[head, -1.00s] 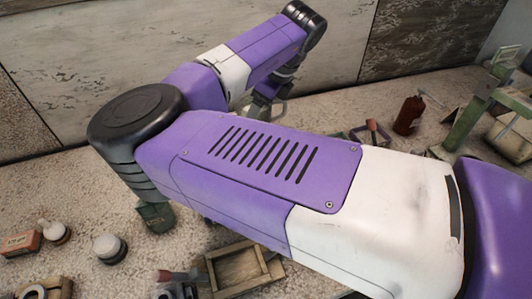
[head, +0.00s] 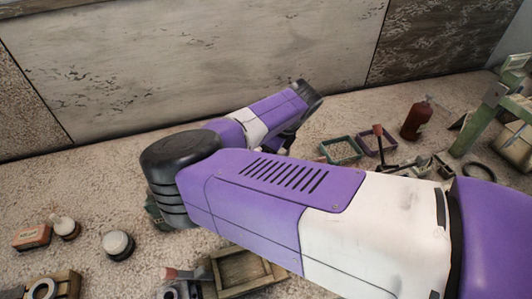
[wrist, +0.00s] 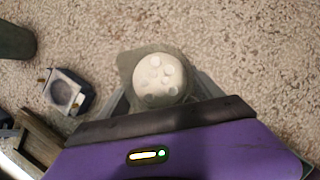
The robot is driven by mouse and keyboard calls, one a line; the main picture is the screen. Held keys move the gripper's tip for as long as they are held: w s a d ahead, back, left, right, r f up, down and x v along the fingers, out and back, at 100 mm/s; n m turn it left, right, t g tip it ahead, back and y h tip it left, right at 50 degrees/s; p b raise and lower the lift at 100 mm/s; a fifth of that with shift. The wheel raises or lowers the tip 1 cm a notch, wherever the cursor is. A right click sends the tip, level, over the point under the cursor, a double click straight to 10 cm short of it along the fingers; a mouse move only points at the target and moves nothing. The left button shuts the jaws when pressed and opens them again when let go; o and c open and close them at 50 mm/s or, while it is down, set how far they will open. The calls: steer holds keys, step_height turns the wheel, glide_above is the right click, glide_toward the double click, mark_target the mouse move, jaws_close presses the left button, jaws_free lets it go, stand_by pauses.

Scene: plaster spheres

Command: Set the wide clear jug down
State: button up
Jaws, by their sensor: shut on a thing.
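In the wrist view, my gripper (wrist: 160,98) is shut on the wide clear jug (wrist: 129,63), with a grey finger at each side. The jug looks translucent and greyish, and I see it from above. A round whitish patch with lighter round spots shows inside its outline. Speckled surface shows around it; I cannot tell whether its base touches that surface. In the head view, the jug cannot be made out and my gripper is mostly hidden by my arm.
A green frame (head: 341,150), a purple frame (head: 364,134) and a red-brown bottle (head: 416,120) stand right of my arm. A wooden tray (head: 240,272) is in front. The wrist view shows a small dark-holed box (wrist: 67,92) at left. Speckled surface above and right of the jug is clear.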

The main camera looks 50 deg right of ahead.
steer(key=shift+f, duration=0.2)
steer(key=shift+f, duration=0.2)
steer(key=o, duration=2)
steer(key=shift+r, duration=0.1)
